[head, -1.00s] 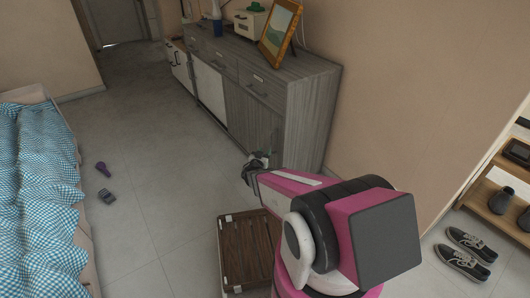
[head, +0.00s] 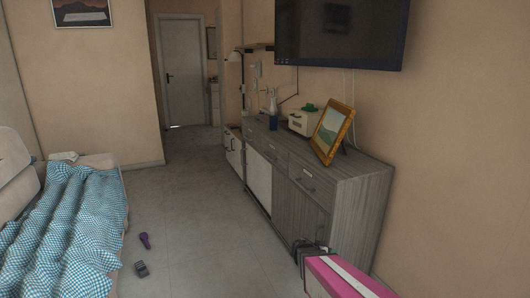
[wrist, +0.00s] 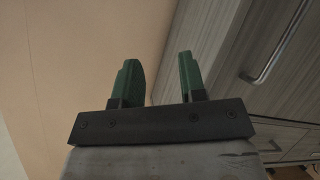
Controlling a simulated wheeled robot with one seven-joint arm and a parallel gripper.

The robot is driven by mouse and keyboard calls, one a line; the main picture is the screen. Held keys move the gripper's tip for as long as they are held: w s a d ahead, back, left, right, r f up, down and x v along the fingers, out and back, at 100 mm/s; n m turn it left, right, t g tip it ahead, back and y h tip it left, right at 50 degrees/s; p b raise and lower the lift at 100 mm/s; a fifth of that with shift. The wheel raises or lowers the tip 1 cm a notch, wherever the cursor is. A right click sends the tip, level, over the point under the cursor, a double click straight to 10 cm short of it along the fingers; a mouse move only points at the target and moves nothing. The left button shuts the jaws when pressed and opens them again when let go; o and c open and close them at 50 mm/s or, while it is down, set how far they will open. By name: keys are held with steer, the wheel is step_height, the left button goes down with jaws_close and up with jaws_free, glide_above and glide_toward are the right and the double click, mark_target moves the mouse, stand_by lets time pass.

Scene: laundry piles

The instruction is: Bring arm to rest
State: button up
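My arm, pink with a white stripe, shows at the bottom right of the head view. My gripper (head: 312,248) is at its far end, in front of the near end of the grey dresser. In the wrist view my gripper (wrist: 157,80) has two green fingers standing well apart with nothing between them. The dresser's front with a metal handle (wrist: 275,45) shows to the right of the fingers there.
The grey dresser (head: 345,200) carries a framed picture (head: 333,132) and a white box (head: 303,122). A bed (head: 60,235) with a blue checked cover stands at left. A purple object (head: 145,240) and a small grey object (head: 141,269) lie on the otherwise clear floor (head: 195,225).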

steer(key=s+a+r+n+g+y, duration=0.5)
steer(key=s+a+r+n+y, duration=0.2)
steer(key=s+a+y, duration=0.2)
steer(key=s+y, duration=0.2)
steer(key=shift+a+r+n+y, duration=0.25)
steer(key=shift+r+n+y, duration=0.05)
steer(key=shift+r, duration=0.05)
stand_by(0.4)
